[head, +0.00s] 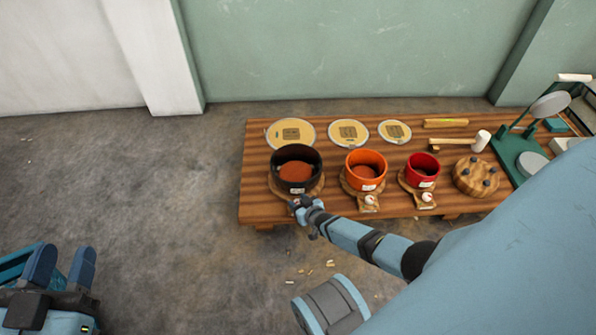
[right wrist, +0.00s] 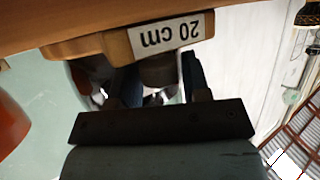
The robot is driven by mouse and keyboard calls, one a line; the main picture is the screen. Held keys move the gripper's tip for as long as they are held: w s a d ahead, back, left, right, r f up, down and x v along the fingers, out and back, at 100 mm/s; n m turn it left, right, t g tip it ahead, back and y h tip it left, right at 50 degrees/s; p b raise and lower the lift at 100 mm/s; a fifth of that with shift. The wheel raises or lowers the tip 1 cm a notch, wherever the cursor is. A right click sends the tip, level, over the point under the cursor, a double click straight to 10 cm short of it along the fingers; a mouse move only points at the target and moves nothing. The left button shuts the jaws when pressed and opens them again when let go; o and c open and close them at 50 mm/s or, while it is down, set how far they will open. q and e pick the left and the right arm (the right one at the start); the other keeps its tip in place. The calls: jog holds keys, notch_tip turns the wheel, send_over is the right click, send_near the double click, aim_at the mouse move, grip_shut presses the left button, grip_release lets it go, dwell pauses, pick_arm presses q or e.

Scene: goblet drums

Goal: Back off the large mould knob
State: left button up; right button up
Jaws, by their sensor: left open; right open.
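The large mould (head: 296,157) is the black round pot at the left of the bench, on a wooden base with reddish-brown material inside. My right gripper (head: 301,201) is open at the front edge of that base and covers the large mould's knob in the head view. In the right wrist view, a wooden block with an upside-down "20 cm" label (right wrist: 166,39) is just beyond the open fingers. A shaded rounded part, apparently the knob (right wrist: 160,72), shows between the fingers; contact cannot be told. My left gripper (head: 65,259) is open and empty at the lower left, far from the bench.
An orange mould (head: 366,158) and a red mould (head: 422,160) stand to the right, each with a white knob in front. Three round discs lie behind them. A mallet (head: 480,141) and a green stand (head: 515,150) are further right. The floor left of the bench is clear.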

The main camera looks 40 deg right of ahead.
jog(key=shift+w, duration=0.15)
jog(key=c, duration=0.6)
jog(key=shift+d+n+y, duration=0.1)
jog(key=shift+n+y, duration=0.3)
jog(key=shift+y, duration=0.1)
jog(key=shift+n+y, duration=0.6)
jog(key=shift+y, duration=0.1)
jog(key=shift+n+g+y, duration=1)
jog(key=shift+n+y, duration=1.1)
jog(key=shift+y, duration=0.2)
